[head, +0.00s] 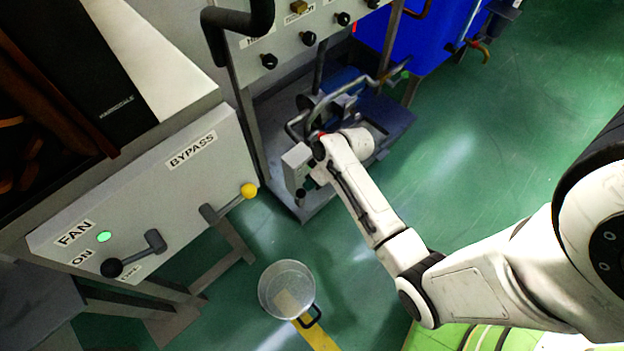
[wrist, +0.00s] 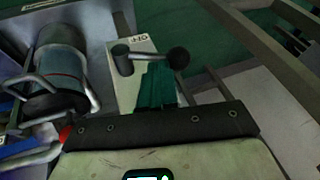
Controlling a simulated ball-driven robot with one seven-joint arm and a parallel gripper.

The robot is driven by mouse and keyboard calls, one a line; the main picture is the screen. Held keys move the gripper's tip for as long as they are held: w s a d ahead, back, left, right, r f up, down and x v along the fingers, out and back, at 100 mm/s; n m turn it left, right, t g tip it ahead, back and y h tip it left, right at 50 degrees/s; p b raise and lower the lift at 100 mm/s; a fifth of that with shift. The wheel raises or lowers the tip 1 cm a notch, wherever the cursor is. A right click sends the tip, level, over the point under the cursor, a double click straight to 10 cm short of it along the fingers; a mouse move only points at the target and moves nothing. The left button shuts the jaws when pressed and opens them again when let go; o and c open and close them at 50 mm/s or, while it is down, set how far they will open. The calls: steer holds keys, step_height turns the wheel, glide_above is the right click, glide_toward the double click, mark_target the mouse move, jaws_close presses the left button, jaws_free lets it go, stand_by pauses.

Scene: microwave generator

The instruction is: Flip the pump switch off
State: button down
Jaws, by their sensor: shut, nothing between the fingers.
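The pump switch box is a pale grey box (head: 296,158) on the low frame below the panel in the head view. In the wrist view its face carries an OFF label (wrist: 140,40). A dark lever (wrist: 148,53) runs from a pivot at the left to a round black knob (wrist: 179,57) at the right. The knob also shows in the head view (head: 300,194). My gripper (wrist: 157,72) has its green fingers shut and empty, tips just at the lever; I cannot tell whether they touch. In the head view my gripper (head: 310,184) is partly hidden by the arm.
Bent grey pipes (head: 322,104) and a pump body (wrist: 60,60) stand close beside the switch. The fan box (head: 150,195), with a yellow-knobbed bypass lever (head: 248,190), is at left. A metal pot (head: 286,289) stands on the floor. Open floor lies right.

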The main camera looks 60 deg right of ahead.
mark_target(303, 190)
steer(key=h+p, duration=0.1)
steer(key=a+f+h, duration=0.1)
steer(key=a+g+h+p, duration=0.1)
steer(key=shift+w+a+f+n+h+p, duration=0.15)
steer(key=shift+w+n+h+p, duration=0.15)
steer(key=shift+n, duration=0.1)
steer(key=f+h, duration=0.1)
steer(key=a+h+b, duration=0.1)
steer(key=shift+w+f+g+h, duration=0.15)
steer(key=shift+f+g+h, duration=0.15)
steer(key=shift+f, duration=0.05)
steer(key=f+h+b, duration=0.1)
steer(key=n+h+b, duration=0.1)
steer(key=h, duration=0.1)
steer(key=shift+w+a+f+g, duration=0.1)
steer(key=shift+a+f+g, duration=0.15)
steer(key=shift+f+g, duration=0.15)
steer(key=shift+f, duration=0.35)
steer(key=r+p, duration=0.2)
steer(key=r, duration=0.1)
steer(key=r+p, duration=0.2)
steer(key=shift+d+r, duration=0.15)
steer(key=shift+d, duration=0.1)
steer(key=a+p+v, duration=0.1)
steer(key=p+v, duration=0.1)
steer(key=v, duration=0.7)
steer(key=shift+f+p, duration=0.3)
steer(key=shift+p, duration=0.1)
